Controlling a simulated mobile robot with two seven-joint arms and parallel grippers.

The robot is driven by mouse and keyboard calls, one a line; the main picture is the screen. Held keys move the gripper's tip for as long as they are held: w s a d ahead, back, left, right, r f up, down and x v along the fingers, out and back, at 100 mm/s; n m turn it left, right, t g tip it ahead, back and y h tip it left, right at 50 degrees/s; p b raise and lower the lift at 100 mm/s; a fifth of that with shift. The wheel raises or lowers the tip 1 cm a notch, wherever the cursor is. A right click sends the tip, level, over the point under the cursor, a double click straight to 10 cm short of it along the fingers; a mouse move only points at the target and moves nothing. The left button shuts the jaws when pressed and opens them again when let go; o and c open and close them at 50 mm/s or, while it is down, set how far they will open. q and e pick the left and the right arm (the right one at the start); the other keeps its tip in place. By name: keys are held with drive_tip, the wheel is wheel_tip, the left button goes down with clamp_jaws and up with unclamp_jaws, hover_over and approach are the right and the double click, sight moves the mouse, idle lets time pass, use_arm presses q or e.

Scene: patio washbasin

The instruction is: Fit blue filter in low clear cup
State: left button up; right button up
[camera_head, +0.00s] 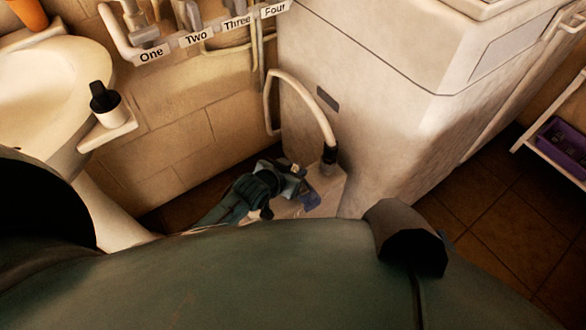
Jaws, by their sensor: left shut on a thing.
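My left gripper (298,184) is low down near the floor, at the foot of the big pale cabinet. It is shut on the blue filter (310,199), a small dark blue piece showing at its fingertips. A pale, seemingly clear housing (333,180) stands just right of the filter. A low clear cup cannot be made out clearly there; the gripper and dim light hide much of that spot. Whether the filter touches anything below it cannot be told. My right gripper is not in view.
A pale hose (311,99) arches down to a dark connector (329,155) just right of the gripper. The cabinet (372,85) rises close behind. A washbasin (50,92) with a small shelf (108,134) stands left. A white rack with a purple bin (562,147) stands right.

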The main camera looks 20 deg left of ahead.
use_arm(q)
drive_tip(key=shift+p, duration=0.3)
drive_tip(key=shift+f+b, duration=0.5)
drive_tip(key=shift+f, duration=0.15)
drive_tip(key=o, duration=0.8)
drive_tip(key=shift+c, duration=0.2)
